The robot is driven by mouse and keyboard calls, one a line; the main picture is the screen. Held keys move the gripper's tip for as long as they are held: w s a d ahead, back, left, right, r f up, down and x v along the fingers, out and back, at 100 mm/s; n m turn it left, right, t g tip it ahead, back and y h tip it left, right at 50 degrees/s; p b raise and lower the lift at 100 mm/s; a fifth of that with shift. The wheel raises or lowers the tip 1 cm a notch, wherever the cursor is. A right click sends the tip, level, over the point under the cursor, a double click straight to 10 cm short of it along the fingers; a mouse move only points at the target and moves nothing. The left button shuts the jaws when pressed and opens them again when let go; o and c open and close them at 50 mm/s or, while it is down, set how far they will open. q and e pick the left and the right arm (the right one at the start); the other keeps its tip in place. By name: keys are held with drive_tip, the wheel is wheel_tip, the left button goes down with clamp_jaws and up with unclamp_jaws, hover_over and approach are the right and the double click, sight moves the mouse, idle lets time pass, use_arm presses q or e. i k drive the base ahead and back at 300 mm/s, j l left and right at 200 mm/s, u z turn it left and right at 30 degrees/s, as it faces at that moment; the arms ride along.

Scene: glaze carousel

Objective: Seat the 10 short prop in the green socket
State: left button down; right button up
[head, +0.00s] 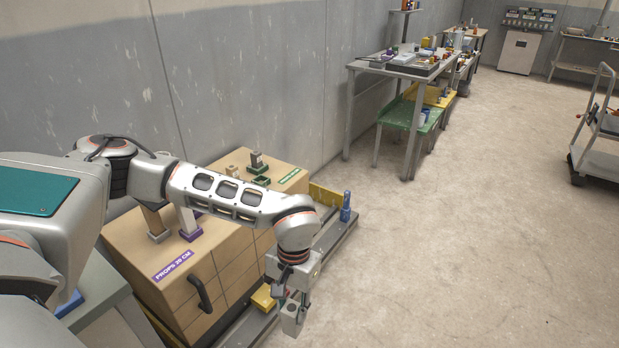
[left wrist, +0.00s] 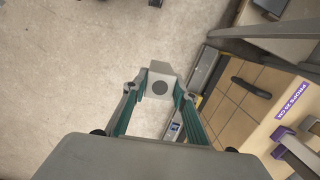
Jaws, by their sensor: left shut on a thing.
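My left gripper (head: 291,300) is shut on a grey prop (head: 292,320), held out over the floor in front of the drawer cabinet. In the left wrist view the prop (left wrist: 160,84) shows a dark round hole in its end face, between the fingertips (left wrist: 161,88). On the cabinet top, beside a green label (head: 289,175), a small green socket (head: 261,181) looks empty. Another prop (head: 256,159) stands in a green base just behind it. My gripper is well apart from both. My right gripper is not in view.
The wooden cabinet (head: 223,262) carries a purple socket with a prop (head: 188,223) and a purple label (head: 173,265). A low rail (head: 335,238) runs along its front, with a yellow block (head: 263,298) and a blue post (head: 346,207).

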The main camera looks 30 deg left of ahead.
sight(195, 284)
drive_tip(key=i+l+z, duration=0.1)
drive_tip(key=i+z, duration=0.15)
drive_tip(key=i, duration=0.95)
drive_tip(key=i+u, duration=0.15)
drive_tip(key=i, duration=0.45)
drive_tip(key=i+l+u, duration=0.15)
drive_tip(key=i, duration=0.45)
drive_tip(key=i+u, duration=0.2)
drive_tip(key=u, duration=0.2)
drive_tip(key=i+u, duration=0.45)
drive_tip(key=u, duration=0.3)
drive_tip(key=i+u, duration=0.2)
drive_tip(key=u, duration=0.15)
drive_tip(key=i+j+u, duration=0.1)
drive_tip(key=u, duration=0.25)
drive_tip(key=i+l+u, duration=0.1)
drive_tip(key=i+u, duration=0.3)
drive_tip(key=k, duration=0.05)
